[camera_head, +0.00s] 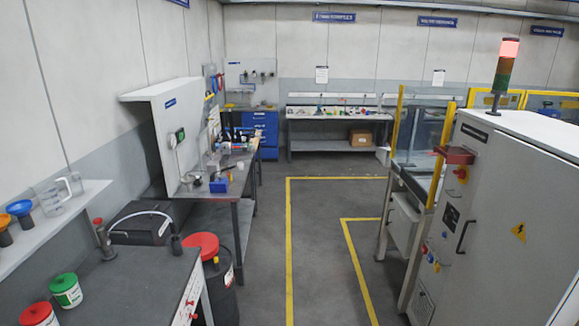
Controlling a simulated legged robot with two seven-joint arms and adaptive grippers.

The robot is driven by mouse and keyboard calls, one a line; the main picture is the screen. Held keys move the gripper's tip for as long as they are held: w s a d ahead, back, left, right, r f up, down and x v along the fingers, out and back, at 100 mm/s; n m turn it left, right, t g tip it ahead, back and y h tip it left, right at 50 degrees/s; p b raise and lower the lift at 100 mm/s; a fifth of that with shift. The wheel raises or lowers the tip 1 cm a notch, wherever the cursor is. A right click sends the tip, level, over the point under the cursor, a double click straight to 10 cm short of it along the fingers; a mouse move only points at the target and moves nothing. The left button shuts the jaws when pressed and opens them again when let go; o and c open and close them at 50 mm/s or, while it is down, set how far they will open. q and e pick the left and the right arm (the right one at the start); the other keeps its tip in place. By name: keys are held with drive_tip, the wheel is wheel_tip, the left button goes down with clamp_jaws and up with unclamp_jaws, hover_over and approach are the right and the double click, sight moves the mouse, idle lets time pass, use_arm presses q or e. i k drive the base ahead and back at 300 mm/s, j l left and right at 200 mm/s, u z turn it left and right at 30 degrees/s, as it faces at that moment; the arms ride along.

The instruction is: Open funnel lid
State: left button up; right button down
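A dark drum (222,292) stands on the floor at the right end of the near dark-topped bench. A round red lid (202,245) sits flat on top of it and looks shut. I cannot tell for sure that this is the funnel lid. A blue funnel-like piece (19,208) and an orange one (3,221) stand on the shelf at the far left. Neither of my grippers is in view.
The near bench (150,285) holds a black case (140,225), a green-and-white jar (66,290) and a red-lidded jar (38,315). A grey machine cabinet (500,220) stands at right. The yellow-lined floor (320,240) between is clear.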

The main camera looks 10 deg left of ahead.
sight(208, 241)
drive_tip(key=i+u, duration=0.1)
drive_tip(key=i, duration=0.6)
drive_tip(key=i+l+u, duration=0.1)
drive_tip(key=i, duration=0.6)
drive_tip(key=i+l, duration=0.2)
drive_tip(key=i, duration=0.55)
drive_tip(key=u, duration=0.05)
